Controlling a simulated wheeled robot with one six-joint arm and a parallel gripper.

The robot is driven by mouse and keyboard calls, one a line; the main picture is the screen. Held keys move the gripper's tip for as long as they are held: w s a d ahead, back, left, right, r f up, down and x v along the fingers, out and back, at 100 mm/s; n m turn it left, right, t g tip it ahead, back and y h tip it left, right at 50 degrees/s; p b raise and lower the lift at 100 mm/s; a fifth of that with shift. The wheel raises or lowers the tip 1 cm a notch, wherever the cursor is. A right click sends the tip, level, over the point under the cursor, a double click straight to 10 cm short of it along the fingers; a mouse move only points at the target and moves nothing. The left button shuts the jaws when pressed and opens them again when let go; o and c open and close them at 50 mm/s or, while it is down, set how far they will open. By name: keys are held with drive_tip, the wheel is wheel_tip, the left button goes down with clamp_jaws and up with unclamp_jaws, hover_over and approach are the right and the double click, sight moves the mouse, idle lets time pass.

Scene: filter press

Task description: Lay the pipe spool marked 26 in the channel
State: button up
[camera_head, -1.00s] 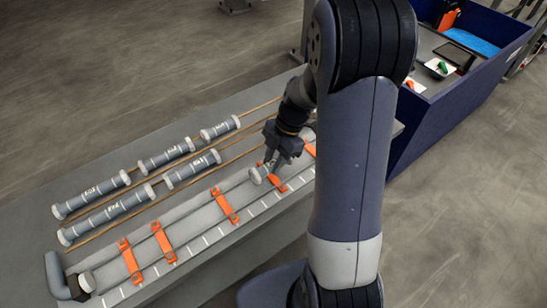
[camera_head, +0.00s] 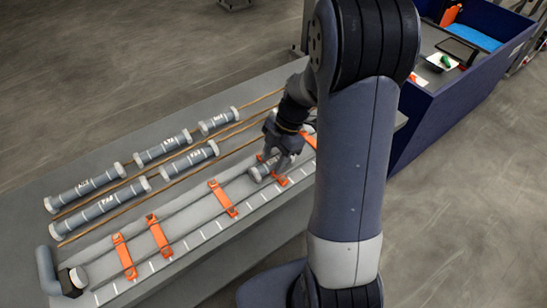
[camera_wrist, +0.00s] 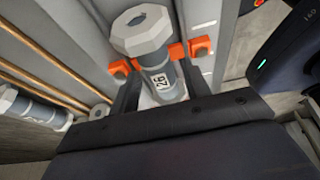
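The pipe spool marked 26 (camera_wrist: 160,80) is grey with a pale flange. In the wrist view it lies between the two fingers of my gripper (camera_wrist: 162,88), which is close on both sides of its body. In the head view the spool (camera_head: 262,170) is at the right part of the channel (camera_head: 190,215), by an orange strap. My gripper (camera_head: 276,160) is over it, pointing down, and appears shut on it. The spool's far end is partly hidden by the fingers. I cannot tell whether it touches the channel floor.
Several other spools (camera_head: 105,207) lie in two rows behind the channel, along copper-coloured rods (camera_head: 180,180). Orange straps (camera_head: 158,235) cross the channel. A dark elbow (camera_head: 52,275) closes its left end. A blue-walled bench (camera_head: 440,120) stands at the right.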

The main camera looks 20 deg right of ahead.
drive_tip(key=shift+o, duration=0.5)
drive_tip(key=v, duration=1)
drive_tip(key=shift+r, duration=0.4)
drive_tip(key=shift+f, duration=0.1)
drive_tip(key=x, duration=1)
drive_tip(key=shift+f+p, duration=0.15)
drive_tip(key=shift+p, duration=0.15)
drive_tip(key=shift+r+p, duration=0.55)
drive_tip(key=shift+r, duration=0.05)
drive_tip(key=shift+r+p, duration=1.1)
drive_tip(key=shift+p, duration=0.05)
